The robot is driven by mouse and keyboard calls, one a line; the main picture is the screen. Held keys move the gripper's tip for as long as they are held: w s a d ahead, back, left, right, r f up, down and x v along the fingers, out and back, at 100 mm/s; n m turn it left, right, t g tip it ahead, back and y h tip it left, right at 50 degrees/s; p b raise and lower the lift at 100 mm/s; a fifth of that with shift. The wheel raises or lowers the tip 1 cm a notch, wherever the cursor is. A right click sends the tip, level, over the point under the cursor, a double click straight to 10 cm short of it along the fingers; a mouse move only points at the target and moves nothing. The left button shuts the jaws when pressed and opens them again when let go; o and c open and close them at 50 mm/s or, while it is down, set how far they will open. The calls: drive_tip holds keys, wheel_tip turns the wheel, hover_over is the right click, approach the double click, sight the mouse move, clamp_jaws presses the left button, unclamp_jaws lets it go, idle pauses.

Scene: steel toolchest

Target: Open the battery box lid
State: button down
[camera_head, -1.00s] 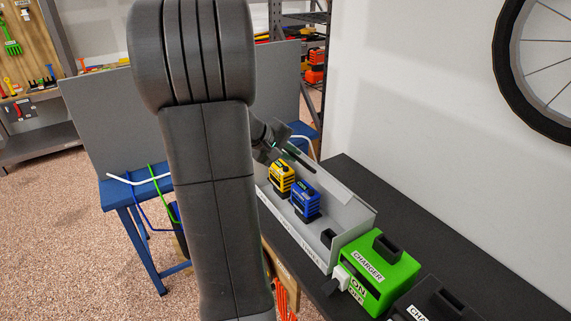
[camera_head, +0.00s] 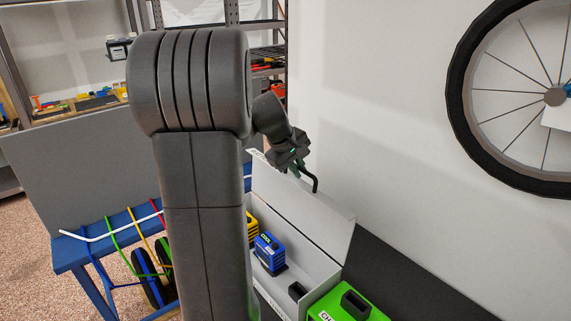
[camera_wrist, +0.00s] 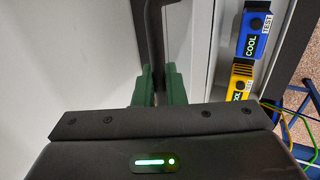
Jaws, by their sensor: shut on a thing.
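The battery box (camera_head: 322,277) is a long light-grey box along the wall. Its lid (camera_head: 312,208) stands raised along the wall side, so the inside shows. My gripper (camera_head: 297,165) is at the top of the lid, shut on a dark bent handle (camera_head: 315,185). In the wrist view the green fingertips of my gripper (camera_wrist: 155,78) press on both sides of the dark handle (camera_wrist: 154,25). A blue battery (camera_head: 268,254) and a yellow battery (camera_head: 250,226) stand in the box. My arm hides the box's far left part.
A green charger (camera_head: 340,306) stands at the near end of the box. A black worktop (camera_head: 400,290) runs along the white wall. A bicycle wheel (camera_head: 480,150) hangs on the wall at right. A blue bench (camera_head: 75,250) with a grey panel (camera_head: 80,170) stands at left.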

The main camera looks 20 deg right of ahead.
drive_tip(key=shift+w+d+f+g+y, duration=0.1)
drive_tip(key=shift+w+d+y, duration=0.15)
drive_tip(key=shift+d, duration=0.25)
drive_tip(key=shift+w+d+f+g+y, duration=0.1)
drive_tip(key=shift+d+y, duration=0.2)
drive_tip(key=shift+d, duration=0.25)
drive_tip(key=shift+w+d+f+g+y, duration=0.1)
drive_tip(key=shift+w+d+y, duration=0.15)
drive_tip(key=shift+d, duration=0.25)
drive_tip(key=c, duration=1.6)
unclamp_jaws()
drive_tip(key=shift+c, duration=0.2)
drive_tip(key=shift+r, duration=0.1)
drive_tip(key=b+v, duration=0.1)
drive_tip(key=v, duration=1.2)
drive_tip(key=shift+r+b, duration=0.3)
drive_tip(key=shift+r, duration=0.05)
drive_tip(key=shift+s+f, duration=0.1)
